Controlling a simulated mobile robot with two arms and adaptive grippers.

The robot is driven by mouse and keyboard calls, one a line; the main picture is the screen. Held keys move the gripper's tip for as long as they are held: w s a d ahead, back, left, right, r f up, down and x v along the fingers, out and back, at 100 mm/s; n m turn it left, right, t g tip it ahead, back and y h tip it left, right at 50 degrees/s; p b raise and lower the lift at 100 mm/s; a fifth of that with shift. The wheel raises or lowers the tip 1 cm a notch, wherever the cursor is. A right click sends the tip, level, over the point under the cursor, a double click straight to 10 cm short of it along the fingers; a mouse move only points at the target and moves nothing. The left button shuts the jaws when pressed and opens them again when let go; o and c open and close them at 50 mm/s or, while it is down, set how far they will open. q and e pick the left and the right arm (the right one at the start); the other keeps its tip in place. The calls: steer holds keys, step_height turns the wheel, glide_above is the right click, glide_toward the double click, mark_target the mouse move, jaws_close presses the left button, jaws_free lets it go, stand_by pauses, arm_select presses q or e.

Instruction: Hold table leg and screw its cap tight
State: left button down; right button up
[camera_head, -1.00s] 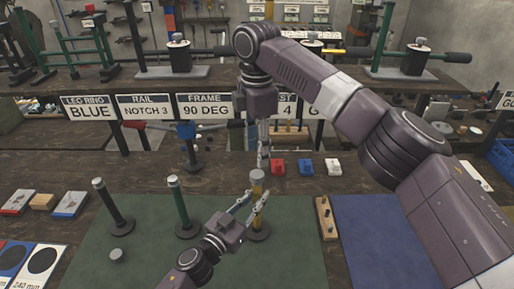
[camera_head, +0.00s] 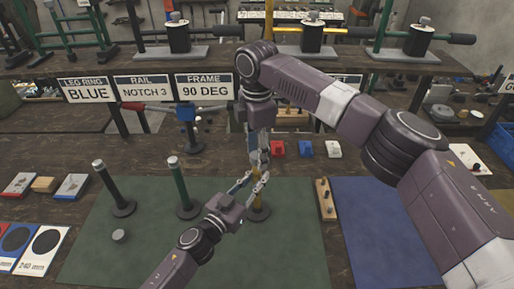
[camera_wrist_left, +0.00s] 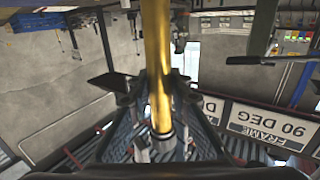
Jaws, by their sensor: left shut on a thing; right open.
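A yellow table leg (camera_head: 256,196) stands upright in a dark round base on the green mat (camera_head: 150,262). My left gripper (camera_head: 256,182) is shut on its shaft from the front. In the left wrist view the yellow shaft (camera_wrist_left: 155,55) runs between the left fingers and has a metallic end (camera_wrist_left: 163,140). My right gripper (camera_head: 258,156) points down over the leg's top, its fingers open around it. The cap at the top is hidden by these fingers, so contact cannot be told.
A dark leg (camera_head: 115,190) and a green leg (camera_head: 183,188) stand on the left of the mat, with a loose grey cap (camera_head: 119,236) nearby. A wooden block (camera_head: 325,200) lies right of the leg. Red, blue and white boxes and a sign shelf stand behind.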

steer(key=shift+c, duration=0.3)
jaws_close()
steer(key=m, duration=0.4)
steer(key=shift+a+m, duration=0.1)
steer(key=shift+m, duration=0.2)
steer(key=m, duration=0.3)
steer(key=shift+m, duration=0.4)
steer(key=m, duration=0.5)
steer(key=shift+m, duration=0.4)
steer(key=m, duration=0.3)
steer(key=shift+m, duration=0.3)
steer(key=shift+o, duration=0.6)
jaws_free()
steer(key=shift+r, duration=0.1)
